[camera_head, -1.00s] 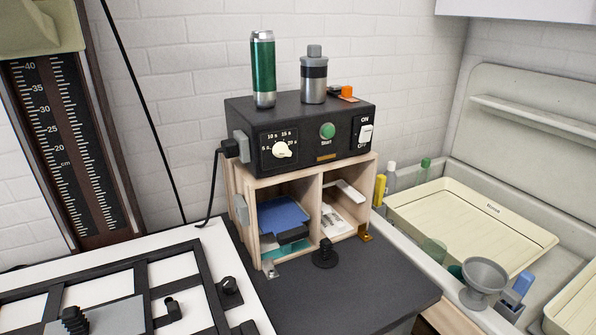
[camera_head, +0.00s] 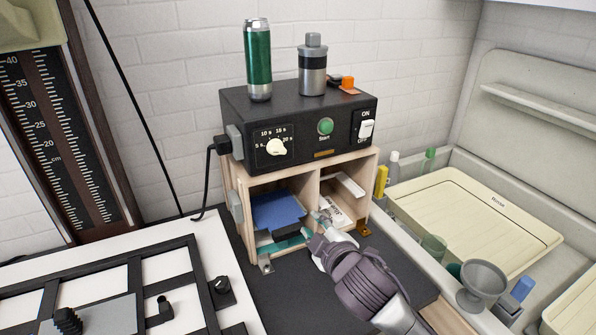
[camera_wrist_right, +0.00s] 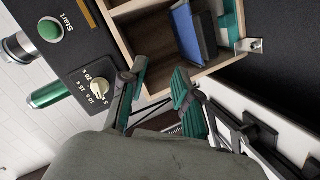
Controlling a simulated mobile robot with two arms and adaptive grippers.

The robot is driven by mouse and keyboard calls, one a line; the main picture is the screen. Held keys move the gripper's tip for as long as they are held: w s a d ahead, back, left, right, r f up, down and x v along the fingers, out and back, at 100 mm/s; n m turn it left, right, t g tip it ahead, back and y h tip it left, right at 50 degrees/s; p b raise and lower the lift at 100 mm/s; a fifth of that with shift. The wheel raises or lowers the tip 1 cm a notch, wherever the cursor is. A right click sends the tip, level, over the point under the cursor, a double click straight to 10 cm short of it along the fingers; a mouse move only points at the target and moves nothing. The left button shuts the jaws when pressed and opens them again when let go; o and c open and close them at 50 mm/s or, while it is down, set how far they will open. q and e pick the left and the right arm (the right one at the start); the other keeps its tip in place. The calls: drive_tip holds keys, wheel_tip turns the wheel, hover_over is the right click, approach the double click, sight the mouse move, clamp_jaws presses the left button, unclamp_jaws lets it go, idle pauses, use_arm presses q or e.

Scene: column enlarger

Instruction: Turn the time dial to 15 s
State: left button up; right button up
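The time dial (camera_head: 277,147) is a small cream knob on the front of the black timer box (camera_head: 345,112), with marks from 5 s to 20 s around it. I cannot tell for sure which mark its pointer faces. The dial also shows in the right wrist view (camera_wrist_right: 99,87), left of the fingers. My right gripper (camera_head: 314,228) is below the box, in front of the wooden shelf's openings and apart from the dial. Its teal-tipped fingers (camera_wrist_right: 160,86) are spread in the right wrist view, with nothing between them. My left gripper is out of view.
The box sits on a wooden shelf (camera_head: 230,205) holding a blue item (camera_head: 277,210) and papers. A green can (camera_head: 258,62) and a grey bottle (camera_head: 313,66) stand on top. The green start button (camera_head: 325,126) and power switch (camera_head: 366,129) are right of the dial.

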sight(280, 152)
drive_tip(key=w+a+r+n+t+y, duration=0.1)
drive_tip(key=w+a+r+n, duration=0.15)
drive_tip(key=r, duration=0.35)
drive_tip(key=w+a+r+n+t+y, duration=0.1)
drive_tip(key=r+n+y, duration=0.15)
drive_tip(key=r, duration=0.25)
drive_tip(key=shift+n+h, duration=0.3)
drive_tip(key=shift+h, duration=0.05)
drive_tip(key=shift+r+b+x, duration=0.2)
drive_tip(key=shift+b+x, duration=1)
drive_tip(key=shift+x, duration=2.5)
drive_tip(key=shift+w, duration=0.15)
drive_tip(key=shift+w+r, duration=0.1)
